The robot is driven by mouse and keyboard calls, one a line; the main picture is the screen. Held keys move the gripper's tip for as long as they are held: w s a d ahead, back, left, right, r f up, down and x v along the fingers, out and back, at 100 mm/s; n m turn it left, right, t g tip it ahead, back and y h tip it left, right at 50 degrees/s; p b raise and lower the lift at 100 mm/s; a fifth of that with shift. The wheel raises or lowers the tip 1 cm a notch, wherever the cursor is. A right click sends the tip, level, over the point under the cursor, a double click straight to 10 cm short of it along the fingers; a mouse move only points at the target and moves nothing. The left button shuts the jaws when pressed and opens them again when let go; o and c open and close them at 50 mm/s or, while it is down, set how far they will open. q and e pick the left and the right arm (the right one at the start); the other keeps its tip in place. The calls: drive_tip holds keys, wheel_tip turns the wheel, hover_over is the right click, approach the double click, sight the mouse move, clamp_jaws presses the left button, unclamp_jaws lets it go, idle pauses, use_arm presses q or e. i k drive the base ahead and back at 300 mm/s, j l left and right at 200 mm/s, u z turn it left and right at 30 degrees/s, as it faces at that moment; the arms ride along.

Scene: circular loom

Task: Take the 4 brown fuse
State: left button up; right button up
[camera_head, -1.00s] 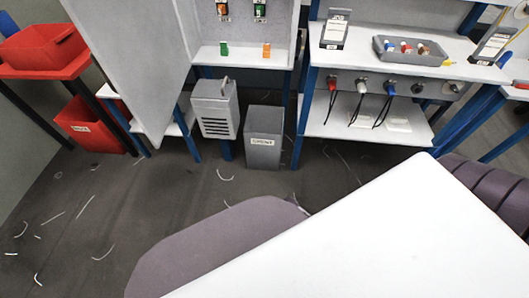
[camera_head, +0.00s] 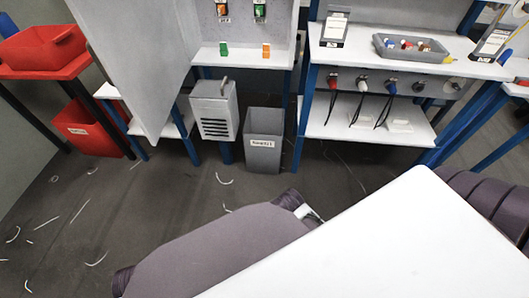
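A grey tray (camera_head: 382,53) stands on the white bench top at the upper right. Small fuses lie in it: a blue and white one (camera_head: 389,43), a red and white one (camera_head: 406,45) and a brown and white one (camera_head: 424,47). The brown one is at the right; it is too small to see whether more brown ones lie there. Parts of my arms show low in the picture, well in front of the bench and apart from the tray. Neither gripper can be made out.
Sockets with plugs and cables line the panel below the bench top. Small stands flank the tray. A grey bin (camera_head: 263,147), a white vented box (camera_head: 213,112) and red bins (camera_head: 92,128) stand left. White scraps lie on the dark floor. A green and an orange block stand on the upper-left shelf.

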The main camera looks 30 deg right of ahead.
sight(422, 47)
drive_tip(key=z, duration=0.45)
drive_tip(key=i+z, duration=0.15)
drive_tip(key=z, duration=0.7)
drive_tip(key=i+z, duration=0.15)
drive_tip(key=z, duration=0.7)
drive_tip(key=i+j, duration=0.05)
drive_tip(key=j, duration=0.05)
